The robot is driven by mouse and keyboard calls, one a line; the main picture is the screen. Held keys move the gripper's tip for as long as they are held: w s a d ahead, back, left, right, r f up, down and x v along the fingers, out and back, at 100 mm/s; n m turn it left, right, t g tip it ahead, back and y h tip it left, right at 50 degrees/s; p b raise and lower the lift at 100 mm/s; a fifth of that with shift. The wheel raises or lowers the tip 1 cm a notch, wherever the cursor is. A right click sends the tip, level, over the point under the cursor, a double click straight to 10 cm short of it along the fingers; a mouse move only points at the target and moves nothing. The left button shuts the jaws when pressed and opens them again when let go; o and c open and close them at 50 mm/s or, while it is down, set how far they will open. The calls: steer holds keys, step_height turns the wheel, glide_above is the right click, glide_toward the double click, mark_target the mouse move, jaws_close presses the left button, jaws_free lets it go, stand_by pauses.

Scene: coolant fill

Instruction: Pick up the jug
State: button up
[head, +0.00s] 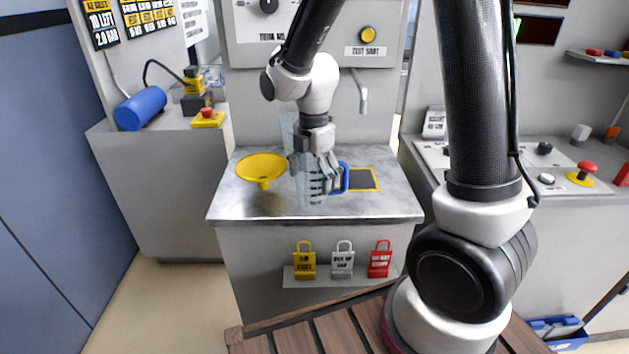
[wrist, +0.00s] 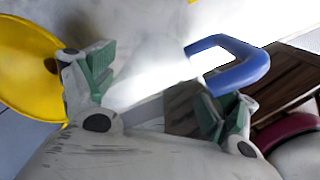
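The clear jug (head: 313,192) with dark scale marks and a blue handle (head: 341,180) stands on the grey worktop (head: 385,208). My gripper (head: 313,166) is down at the jug, its fingers spread open. In the wrist view the fingers with green pads (wrist: 155,88) lie on either side of the see-through body, and the blue handle (wrist: 240,72) is beyond the right finger. The jug's outline is faint and glare hides part of it, so I cannot tell whether the pads touch it. A yellow funnel (head: 261,164) is left of the jug.
A dark yellow-edged pad (head: 363,180) lies right of the jug. A spout (head: 361,92) hangs from the panel behind. Yellow, white and red lockout tags (head: 343,262) hang on the worktop's front. A blue cylinder (head: 140,108) sits on the left cabinet. The worktop's front right is clear.

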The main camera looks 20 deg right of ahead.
steer(key=c, duration=0.3)
steer(key=shift+s, duration=0.1)
steer(key=shift+c, duration=0.2)
